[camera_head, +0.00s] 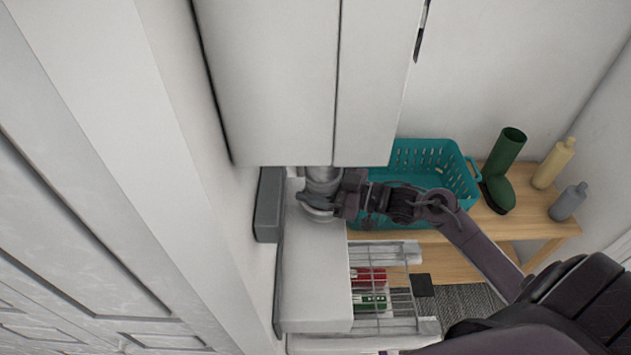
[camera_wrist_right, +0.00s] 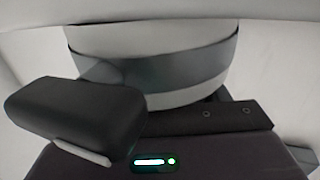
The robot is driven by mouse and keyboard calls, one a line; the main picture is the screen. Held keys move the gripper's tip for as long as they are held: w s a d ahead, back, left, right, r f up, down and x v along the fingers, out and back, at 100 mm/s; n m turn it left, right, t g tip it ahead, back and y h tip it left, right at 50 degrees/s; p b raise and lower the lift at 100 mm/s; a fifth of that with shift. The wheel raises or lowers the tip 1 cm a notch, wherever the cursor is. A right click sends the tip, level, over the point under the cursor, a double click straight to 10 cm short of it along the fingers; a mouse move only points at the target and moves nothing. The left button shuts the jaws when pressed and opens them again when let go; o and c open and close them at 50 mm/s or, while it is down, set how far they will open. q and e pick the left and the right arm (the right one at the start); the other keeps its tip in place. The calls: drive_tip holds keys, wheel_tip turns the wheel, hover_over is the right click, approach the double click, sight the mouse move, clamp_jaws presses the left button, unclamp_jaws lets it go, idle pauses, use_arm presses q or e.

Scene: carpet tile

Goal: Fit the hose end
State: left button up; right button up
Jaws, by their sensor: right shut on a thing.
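My right gripper (camera_head: 322,203) reaches in from the right, below the white cabinet. It is shut on a round grey-white part (camera_head: 324,182), which looks like the hose end. In the right wrist view this part is a wide pale cylinder with a dark grey band (camera_wrist_right: 165,75), close in front of the gripper. One dark finger (camera_wrist_right: 75,112) shows at its left; the other finger cannot be made out there. The top of the round part is hidden by the cabinet, so I cannot tell whether it touches anything above. My left gripper is not in view.
The white cabinet (camera_head: 290,80) hangs right above the gripper. A white unit (camera_head: 315,275) with a wire rack (camera_head: 395,295) stands below. A teal basket (camera_head: 455,170), a green boot (camera_head: 503,170) and two bottles (camera_head: 553,163) (camera_head: 568,202) stand on a wooden bench (camera_head: 535,222) behind my arm.

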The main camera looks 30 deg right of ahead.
drive_tip(key=shift+f, duration=0.35)
drive_tip(key=o, duration=0.9)
drive_tip(key=shift+o, duration=1.2)
drive_tip(key=shift+f, duration=0.1)
drive_tip(key=shift+s, duration=0.1)
drive_tip(key=shift+s+d+f+b, duration=0.1)
drive_tip(key=shift+s+f+b, duration=0.05)
drive_tip(key=shift+b, duration=0.15)
drive_tip(key=b+v, duration=0.1)
drive_tip(key=v, duration=0.6)
drive_tip(key=shift+r+b, duration=0.4)
